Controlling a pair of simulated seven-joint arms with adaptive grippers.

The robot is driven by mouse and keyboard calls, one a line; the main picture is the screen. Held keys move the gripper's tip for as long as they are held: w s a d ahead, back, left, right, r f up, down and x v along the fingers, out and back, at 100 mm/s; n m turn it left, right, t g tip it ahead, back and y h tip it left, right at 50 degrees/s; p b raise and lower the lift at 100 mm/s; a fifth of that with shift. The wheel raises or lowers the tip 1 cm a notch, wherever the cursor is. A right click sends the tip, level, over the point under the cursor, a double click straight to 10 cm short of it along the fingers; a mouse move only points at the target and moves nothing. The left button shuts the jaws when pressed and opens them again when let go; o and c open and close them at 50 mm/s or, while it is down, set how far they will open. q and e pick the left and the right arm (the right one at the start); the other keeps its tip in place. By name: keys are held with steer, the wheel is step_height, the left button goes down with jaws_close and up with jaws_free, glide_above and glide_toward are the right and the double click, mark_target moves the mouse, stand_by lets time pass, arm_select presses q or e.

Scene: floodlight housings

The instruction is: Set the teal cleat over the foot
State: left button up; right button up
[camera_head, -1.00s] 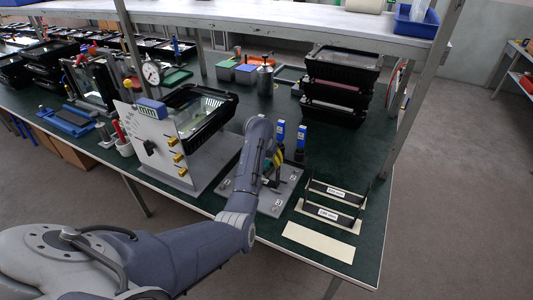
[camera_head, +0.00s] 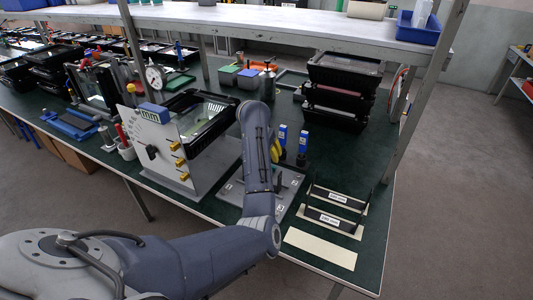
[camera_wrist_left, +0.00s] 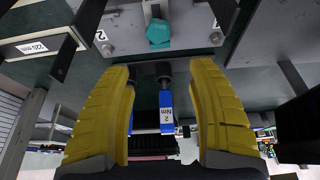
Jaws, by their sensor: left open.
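The teal cleat (camera_wrist_left: 159,34) shows in the left wrist view near the top middle, at a grey fixture plate (camera_wrist_left: 122,30) marked 2. A small metal part adjoins it at the picture's top edge. My left gripper (camera_wrist_left: 160,66) has two yellow ribbed fingers, spread wide with nothing gripped; the cleat appears beyond the fingertips, apart from them. In the head view the left gripper (camera_head: 276,151) is mostly hidden behind my own wrist, above the fixture plate (camera_head: 231,189). I cannot make out the foot clearly. My right gripper is not in view.
Two blue drivers (camera_head: 302,144) stand behind the plate; one, labelled 2 Nm (camera_wrist_left: 166,108), shows between my fingers. Labelled black racks (camera_head: 333,219) stand right of the plate. A dial panel (camera_head: 155,150) stands left, and stacked black housings (camera_head: 338,92) stand behind right.

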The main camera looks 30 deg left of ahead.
arm_select(q)
steer(key=shift+c, duration=0.2)
steer(key=shift+w+a+r, duration=0.75)
steer(key=shift+w+r, duration=0.05)
steer(key=shift+w, duration=0.05)
steer(key=c, duration=0.4)
steer(key=shift+w+a+f+g, duration=0.1)
steer(key=shift+w+f+g, duration=0.1)
steer(key=shift+w, duration=0.35)
steer(key=shift+w+f+g, duration=0.1)
steer(key=shift+w+f, duration=0.1)
steer(key=shift+w, duration=0.35)
steer(key=c, duration=0.5)
steer(key=shift+w+d+f, duration=0.25)
steer(key=shift+w+f, duration=0.05)
steer(key=shift+f, duration=0.3)
steer(key=shift+w+d+f, duration=0.25)
steer(key=shift+w+f, duration=0.05)
steer(key=shift+f, duration=0.25)
jaws_close()
steer(key=x, duration=0.7)
steer(key=shift+s, duration=0.1)
steer(key=shift+x, duration=1.1)
steer(key=shift+d, duration=0.25)
